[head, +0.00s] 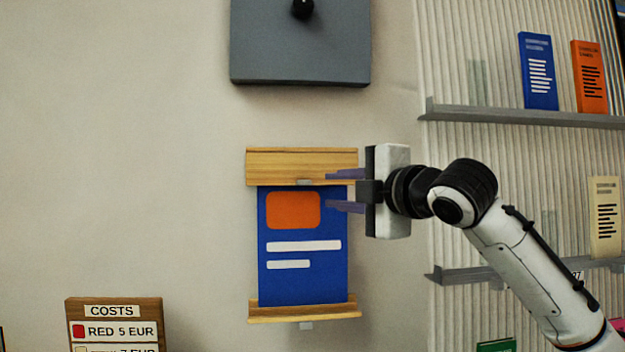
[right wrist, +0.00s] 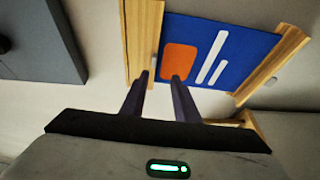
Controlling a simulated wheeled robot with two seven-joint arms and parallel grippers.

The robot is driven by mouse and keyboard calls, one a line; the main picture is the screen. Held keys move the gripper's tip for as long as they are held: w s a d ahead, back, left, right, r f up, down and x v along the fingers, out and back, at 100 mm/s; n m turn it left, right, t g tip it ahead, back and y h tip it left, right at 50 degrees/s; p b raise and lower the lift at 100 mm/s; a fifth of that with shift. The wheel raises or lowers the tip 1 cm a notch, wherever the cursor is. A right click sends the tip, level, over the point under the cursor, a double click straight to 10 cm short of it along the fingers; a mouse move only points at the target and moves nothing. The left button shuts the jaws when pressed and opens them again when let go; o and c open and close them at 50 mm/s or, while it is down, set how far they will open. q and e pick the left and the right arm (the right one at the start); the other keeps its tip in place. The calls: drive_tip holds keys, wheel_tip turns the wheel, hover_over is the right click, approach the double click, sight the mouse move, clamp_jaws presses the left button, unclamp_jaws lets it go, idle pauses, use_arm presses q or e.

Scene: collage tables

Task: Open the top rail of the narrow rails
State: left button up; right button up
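The narrow rails hang on the wall with a blue poster (head: 300,275) between them. The wooden top rail (head: 290,165) runs along the poster's upper edge, with a small grey tab (head: 305,182) at its lower middle. The wooden bottom rail (head: 300,313) has a similar tab under it. My right gripper (head: 329,190) is open at the right end of the top rail, its fingers pointing left. In the right wrist view the two fingers (right wrist: 160,76) are apart near the top rail (right wrist: 143,35) and the poster (right wrist: 240,65). Contact cannot be told. My left gripper is out of view.
A grey panel with a black knob (head: 300,70) is on the wall above. A costs sign (head: 112,311) stands at the lower left. Shelves (head: 530,118) with upright booklets are on the right, behind my right arm. The wall left of the rails is clear.

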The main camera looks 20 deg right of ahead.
sight(307, 183)
drive_tip(key=w, duration=0.3)
drive_tip(key=w+p, duration=0.1)
drive_tip(key=w, duration=0.2)
drive_tip(key=w+p, duration=0.1)
drive_tip(key=w, duration=0.3)
drive_tip(key=shift+a+r, duration=0.35)
drive_tip(key=shift+a, duration=0.05)
clamp_jaws()
